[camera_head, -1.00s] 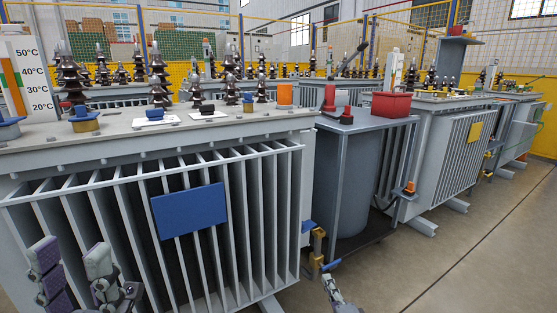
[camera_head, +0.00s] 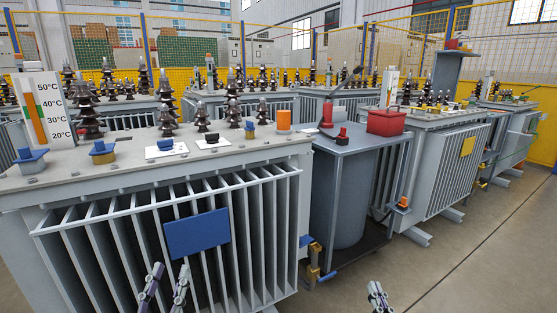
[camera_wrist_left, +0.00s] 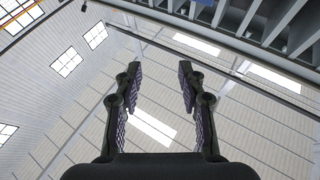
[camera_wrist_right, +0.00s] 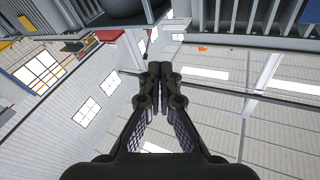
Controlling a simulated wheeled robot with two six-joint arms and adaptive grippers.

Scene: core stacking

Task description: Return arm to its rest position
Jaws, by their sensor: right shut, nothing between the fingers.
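My left gripper (camera_head: 165,284) is at the bottom of the head view, in front of the grey fins of the near transformer (camera_head: 110,192). In the left wrist view its two fingers (camera_wrist_left: 157,88) stand wide apart with nothing between them, so it is open. My right gripper (camera_head: 376,290) is at the bottom edge of the head view, over bare floor to the right of the transformer. In the right wrist view its fingertips (camera_wrist_right: 160,70) meet with nothing between them, so it is shut and empty.
A grey table (camera_head: 352,140) right of the near transformer carries a red box (camera_head: 388,121) and a red-and-black item (camera_head: 341,137). Floor (camera_head: 470,270) is clear at the lower right.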

